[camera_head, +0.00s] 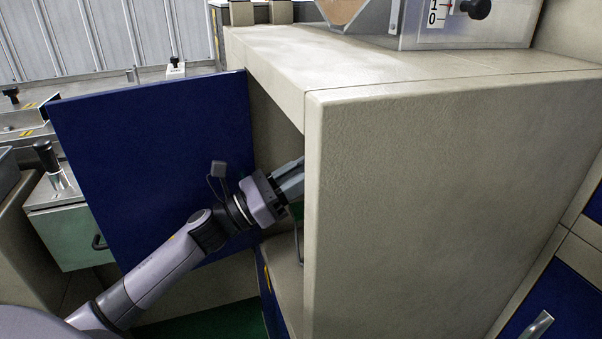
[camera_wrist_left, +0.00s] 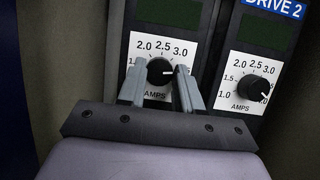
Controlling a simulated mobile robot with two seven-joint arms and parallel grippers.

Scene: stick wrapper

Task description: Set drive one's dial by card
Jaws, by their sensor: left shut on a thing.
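In the left wrist view the left-hand drive's black dial (camera_wrist_left: 160,71) sits on a white AMPS plate (camera_wrist_left: 163,47) with 2.0, 2.5 and 3.0 readable. The dial's white mark points right; a finger hides the scale there. My left gripper (camera_wrist_left: 159,76) has one finger on each side of this dial and is shut on it. In the head view my left gripper (camera_head: 290,181) reaches into the open cabinet (camera_head: 420,190), whose side wall hides the dials. This drive's name label is out of frame. No card can be made out. My right gripper is not in view.
The DRIVE 2 dial (camera_wrist_left: 253,87) is close on the right in the left wrist view. The blue door (camera_head: 150,165) stands open behind my left arm. The cabinet side wall is close to the gripper's right. A box with a black knob (camera_head: 474,9) stands on top.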

